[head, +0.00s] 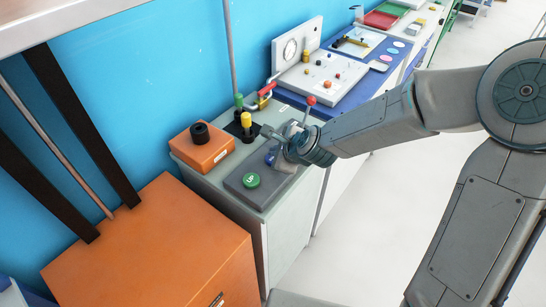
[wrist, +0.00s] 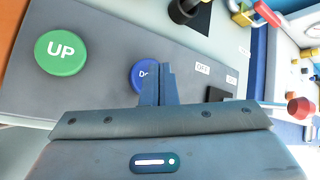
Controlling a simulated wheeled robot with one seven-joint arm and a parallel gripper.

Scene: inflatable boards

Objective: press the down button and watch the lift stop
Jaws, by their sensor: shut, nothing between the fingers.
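The blue down button (wrist: 142,75) sits on a grey control panel (wrist: 110,45) in the wrist view, partly hidden by my fingers. My gripper (wrist: 166,70) is shut and empty, its tips at the button's right edge; I cannot tell whether they touch it. In the head view my gripper (head: 275,142) is over the far part of the panel. The green UP button (wrist: 61,52) is left of the blue one; it also shows in the head view (head: 251,180). A grey platform edge (head: 60,22), possibly the lift, is above black uprights (head: 82,125) and an orange cabinet (head: 150,245).
An orange box with a black knob (head: 203,145) stands behind the panel. A red-tipped lever (head: 311,101) and yellow and green posts (head: 246,120) stand close to my gripper. A black switch (wrist: 217,94) is right of my fingers.

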